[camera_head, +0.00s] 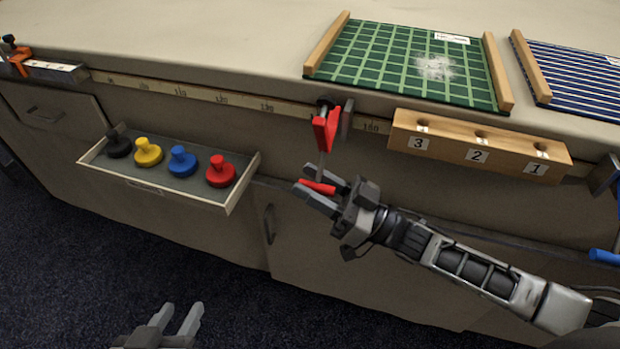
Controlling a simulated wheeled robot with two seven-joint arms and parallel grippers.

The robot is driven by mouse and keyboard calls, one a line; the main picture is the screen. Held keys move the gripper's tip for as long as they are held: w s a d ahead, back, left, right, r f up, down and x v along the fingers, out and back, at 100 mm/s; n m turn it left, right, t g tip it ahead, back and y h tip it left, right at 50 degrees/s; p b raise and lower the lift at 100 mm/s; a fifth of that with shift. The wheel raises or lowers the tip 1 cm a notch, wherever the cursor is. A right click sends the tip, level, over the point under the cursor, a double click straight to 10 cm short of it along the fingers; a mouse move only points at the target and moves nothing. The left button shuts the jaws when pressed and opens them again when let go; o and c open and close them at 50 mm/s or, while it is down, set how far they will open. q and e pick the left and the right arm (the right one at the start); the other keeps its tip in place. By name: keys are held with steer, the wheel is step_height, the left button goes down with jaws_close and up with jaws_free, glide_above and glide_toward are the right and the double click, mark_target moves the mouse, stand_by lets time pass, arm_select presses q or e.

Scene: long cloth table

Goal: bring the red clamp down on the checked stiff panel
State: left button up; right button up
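The green checked panel (385,60) lies flat on the tabletop between two wooden strips, with a white label and a pale powdery patch on it. The red clamp (326,130) is at the table's front edge, near the panel's front left corner. Its screw rod hangs down to a red handle (319,187). My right gripper (312,187) has its fingers on either side of that handle; whether they press on it is not clear. My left gripper (184,314) is open and empty at the bottom of the view, well away from the clamp.
An open drawer tray (190,197) holds black, yellow, blue and red knobs. A wooden block (480,150) numbered 3, 2, 1 is on the front edge. A blue striped panel (580,80) lies right; an orange clamp (15,55) is far left. Blue clamp parts (604,256) show at the right edge.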

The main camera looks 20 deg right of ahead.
steer(key=shift+w+a+r, duration=0.2)
steer(key=shift+w+a, duration=0.05)
steer(key=shift+a, duration=0.1)
